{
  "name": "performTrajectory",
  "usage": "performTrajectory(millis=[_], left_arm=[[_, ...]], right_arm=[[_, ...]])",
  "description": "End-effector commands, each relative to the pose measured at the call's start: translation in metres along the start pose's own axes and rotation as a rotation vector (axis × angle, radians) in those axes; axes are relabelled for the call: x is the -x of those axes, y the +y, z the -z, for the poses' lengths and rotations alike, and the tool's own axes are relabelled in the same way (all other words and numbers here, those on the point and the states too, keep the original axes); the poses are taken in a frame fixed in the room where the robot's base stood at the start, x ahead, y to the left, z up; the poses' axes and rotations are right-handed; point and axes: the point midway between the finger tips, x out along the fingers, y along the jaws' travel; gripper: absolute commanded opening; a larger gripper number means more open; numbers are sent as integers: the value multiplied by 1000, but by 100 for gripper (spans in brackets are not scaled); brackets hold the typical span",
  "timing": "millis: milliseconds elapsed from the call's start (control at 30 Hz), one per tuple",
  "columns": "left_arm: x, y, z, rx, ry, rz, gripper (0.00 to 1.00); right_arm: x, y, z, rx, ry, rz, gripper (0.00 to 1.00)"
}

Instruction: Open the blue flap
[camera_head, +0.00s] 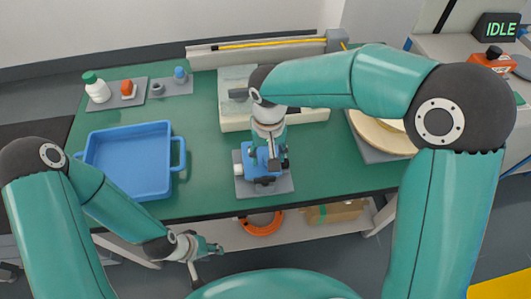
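A small blue device (263,168) with dark and white parts stands on a grey plate near the front edge of the green table. I cannot make out which part of it is the flap, or whether it is open. My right gripper (267,150) points down at the top of this device and covers part of it. Its fingers blend with the device, so contact and opening are unclear. My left gripper (214,248) is in front of the table, low and away from the device. Its fingers are too small to judge.
A blue tray (130,190) stands on the table's left. Behind it are a white bottle (96,88) with a green cap and small parts on grey plates. A pale block (238,122) lies behind the device. A round tan disc (375,137) is to the right.

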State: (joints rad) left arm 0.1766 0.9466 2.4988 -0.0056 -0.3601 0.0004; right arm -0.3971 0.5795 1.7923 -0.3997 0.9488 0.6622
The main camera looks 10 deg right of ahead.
Motion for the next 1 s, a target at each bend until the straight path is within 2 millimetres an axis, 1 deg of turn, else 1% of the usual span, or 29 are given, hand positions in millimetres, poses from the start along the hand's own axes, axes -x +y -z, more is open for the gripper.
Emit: performTrajectory(millis=[67,100,267,400,600,633,767,867,1000], left_arm=[[0,0,0,0,0,0,40],[0,0,0,0,0,0,40],[0,0,0,0,0,0,40],[0,0,0,0,0,0,40],[0,0,0,0,0,0,40],[0,0,0,-2,-1,0,40],[2,1,0,0,0,0,40],[8,3,0,0,0,0,40],[24,9,0,0,0,0,40]], right_arm=[[0,0,0,0,0,0,54],[0,0,0,1,0,0,51],[0,0,0,1,-1,0,24],[0,0,0,1,-1,0,1],[0,0,0,2,-1,0,0],[0,-9,0,5,-1,-1,0],[2,-3,0,1,-6,2,0],[4,-2,1,2,-21,2,0],[10,-2,4,0,-67,2,0]])
